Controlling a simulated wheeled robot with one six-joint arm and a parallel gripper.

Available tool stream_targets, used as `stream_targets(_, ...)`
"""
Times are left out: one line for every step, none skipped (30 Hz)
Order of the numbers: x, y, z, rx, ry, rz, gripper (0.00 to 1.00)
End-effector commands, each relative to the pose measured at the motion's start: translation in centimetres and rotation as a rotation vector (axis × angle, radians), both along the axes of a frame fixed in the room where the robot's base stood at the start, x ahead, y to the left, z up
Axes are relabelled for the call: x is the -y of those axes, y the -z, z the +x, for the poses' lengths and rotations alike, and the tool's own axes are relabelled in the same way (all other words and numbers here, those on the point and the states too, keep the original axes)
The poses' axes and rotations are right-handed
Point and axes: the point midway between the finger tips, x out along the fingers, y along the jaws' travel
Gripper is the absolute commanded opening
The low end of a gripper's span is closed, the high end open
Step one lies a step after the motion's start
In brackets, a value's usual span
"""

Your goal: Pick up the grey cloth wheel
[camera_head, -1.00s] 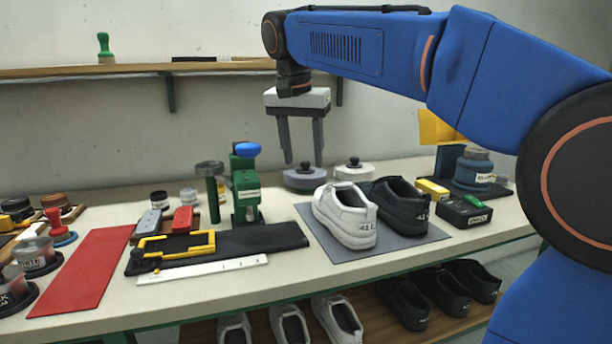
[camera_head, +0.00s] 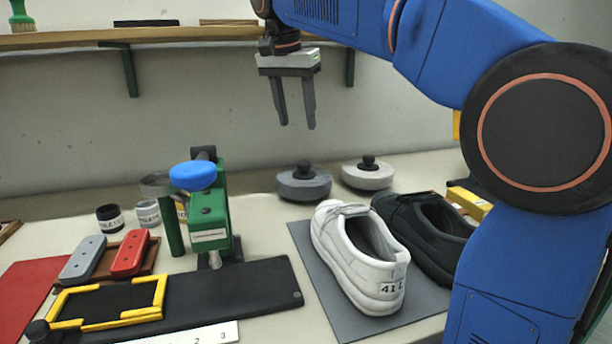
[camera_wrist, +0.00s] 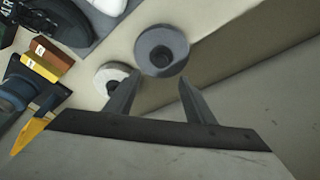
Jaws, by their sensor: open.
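The grey cloth wheel (camera_head: 303,184) lies flat at the back of the bench, a darker disc with a black knob on top. A lighter, whitish wheel (camera_head: 367,174) with a similar knob sits just to its right. My gripper (camera_head: 295,126) is open and empty, pointing down, above and apart from the grey wheel. In the wrist view, the grey wheel (camera_wrist: 161,45) shows beyond the gap between the fingers of my gripper (camera_wrist: 158,82). The whitish wheel (camera_wrist: 106,73) is left of it there, partly behind the left finger.
A white shoe (camera_head: 335,250) and a black shoe (camera_head: 420,225) stand on a grey mat (camera_head: 322,300) in front of the wheels. A green press with a blue knob (camera_head: 194,176) stands to the left. A wall shelf (camera_head: 70,40) runs behind.

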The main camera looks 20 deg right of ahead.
Motion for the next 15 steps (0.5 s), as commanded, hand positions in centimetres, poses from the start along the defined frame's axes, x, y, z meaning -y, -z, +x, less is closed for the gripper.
stream_targets(0.1,0.4,0.0,-0.001,0.000,-0.001,0.49)
stream_targets(0.2,0.7,0.1,-0.001,0.000,-0.001,0.49)
stream_targets(0.3,1.2,0.2,-0.001,0.000,0.000,0.49)
stream_targets(0.4,1.7,0.3,-0.002,0.001,0.000,0.49)
stream_targets(0.5,2.1,0.4,-0.002,0.001,0.000,0.49)
stream_targets(0.6,2.8,0.5,-0.003,0.002,-0.001,0.49)
stream_targets(0.7,3.3,0.6,-0.003,0.002,0.000,0.49)
stream_targets(0.8,3.8,0.7,-0.002,0.001,0.000,0.49)
stream_targets(0.9,4.3,0.8,-0.002,0.001,0.000,0.49)
stream_targets(1.0,4.7,0.9,-0.002,0.001,-0.001,0.49)
stream_targets(1.0,5.1,1.0,-0.002,0.001,-0.001,0.49)
stream_targets(1.1,5.5,1.1,-0.001,0.000,0.000,0.49)
stream_targets(1.1,5.7,1.1,-0.001,0.000,0.000,0.49)
stream_targets(1.2,5.9,1.2,-0.001,0.000,0.000,0.49)
stream_targets(1.2,6.2,1.2,-0.001,0.000,0.000,0.49)
